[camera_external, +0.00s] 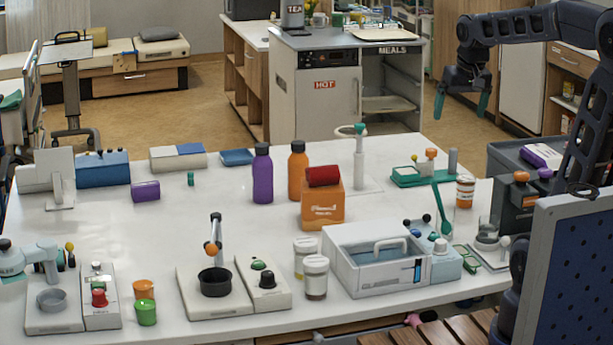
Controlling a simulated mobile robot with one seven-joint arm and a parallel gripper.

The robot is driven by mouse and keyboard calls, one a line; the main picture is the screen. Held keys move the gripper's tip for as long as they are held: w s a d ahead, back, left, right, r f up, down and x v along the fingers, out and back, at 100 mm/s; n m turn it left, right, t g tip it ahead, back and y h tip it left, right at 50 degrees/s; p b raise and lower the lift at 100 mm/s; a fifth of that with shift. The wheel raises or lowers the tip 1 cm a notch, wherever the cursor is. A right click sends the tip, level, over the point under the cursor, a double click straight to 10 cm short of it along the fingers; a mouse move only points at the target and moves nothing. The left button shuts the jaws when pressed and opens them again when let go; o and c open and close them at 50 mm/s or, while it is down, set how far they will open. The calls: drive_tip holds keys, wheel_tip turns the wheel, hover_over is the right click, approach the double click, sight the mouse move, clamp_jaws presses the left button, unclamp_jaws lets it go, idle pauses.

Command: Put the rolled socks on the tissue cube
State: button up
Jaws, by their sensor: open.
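The rolled socks (323,176) look like a dark red roll. They lie on their side on top of the orange tissue cube (323,209), near the middle of the white table. No gripper touches them. My gripper (461,105) hangs at the upper right, fingers pointing down with teal tips spread apart. It is open and empty, well away from the socks and the cube. The top opening of the cube is hidden under the socks.
An orange bottle (298,172) and a purple bottle (262,174) stand behind and left of the cube. A white stand (360,165) is behind it to the right. A white basin (375,262) and lidded jars (316,278) are in front.

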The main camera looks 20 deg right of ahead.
drive_tip(key=s+d+f, duration=0.2)
drive_tip(key=s, duration=0.4)
drive_tip(key=s+d+f+t, duration=0.1)
drive_tip(key=s+d+f, duration=0.1)
drive_tip(key=s, duration=0.5)
drive_tip(key=shift+s+f, duration=0.3)
drive_tip(key=shift+f, duration=0.2)
